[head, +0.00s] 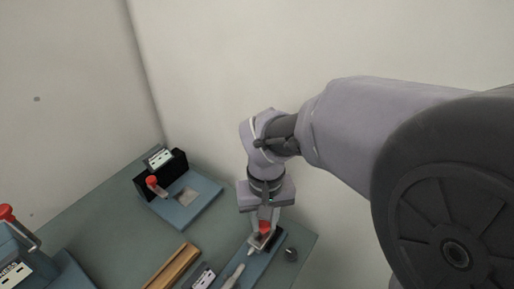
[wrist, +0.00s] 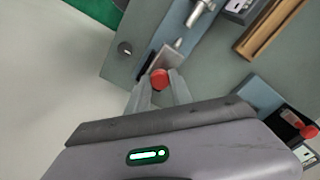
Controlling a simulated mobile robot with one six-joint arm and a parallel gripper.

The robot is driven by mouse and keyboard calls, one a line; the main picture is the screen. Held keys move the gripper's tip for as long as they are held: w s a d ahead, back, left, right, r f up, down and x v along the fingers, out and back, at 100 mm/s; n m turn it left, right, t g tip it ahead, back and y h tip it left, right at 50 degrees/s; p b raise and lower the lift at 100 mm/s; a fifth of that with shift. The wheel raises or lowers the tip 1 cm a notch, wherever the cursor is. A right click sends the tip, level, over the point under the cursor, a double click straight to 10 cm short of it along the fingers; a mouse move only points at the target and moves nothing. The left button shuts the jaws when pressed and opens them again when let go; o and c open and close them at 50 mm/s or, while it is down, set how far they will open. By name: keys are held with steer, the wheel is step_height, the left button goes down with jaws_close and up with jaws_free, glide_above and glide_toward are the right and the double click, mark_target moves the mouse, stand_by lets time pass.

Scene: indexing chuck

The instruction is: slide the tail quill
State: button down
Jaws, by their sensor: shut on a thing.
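The tail quill unit (head: 274,240) is a dark block with a pale pointed tip, on a blue base strip (head: 257,268) near the table's right edge. In the wrist view its grey block (wrist: 158,58) lies just beyond my fingers, its tip aimed at a pale rod. A red knob (head: 265,228) sits on it; it also shows in the wrist view (wrist: 159,79). My gripper (head: 264,220) points down, with its fingers (wrist: 159,86) on either side of the red knob, shut on it. What lies under the knob is partly hidden by the fingers.
The pale rod (head: 233,277) lies in line with the quill. A round dark knob (head: 291,255) stands to the right. A wooden trough (head: 172,267) lies left. A blue fixture with a red-knobbed lever (head: 152,182) stands at the back; another red-knobbed lever (head: 7,213) is at far left.

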mark_target(256, 241)
steer(key=shift+s+a, duration=0.95)
steer(key=shift+s, duration=0.25)
steer(key=c, duration=1.1)
jaws_free()
steer(key=shift+c, duration=0.2)
step_height(256, 241, up, 17)
steer(key=p, duration=0.8)
steer(key=shift+r, duration=0.2)
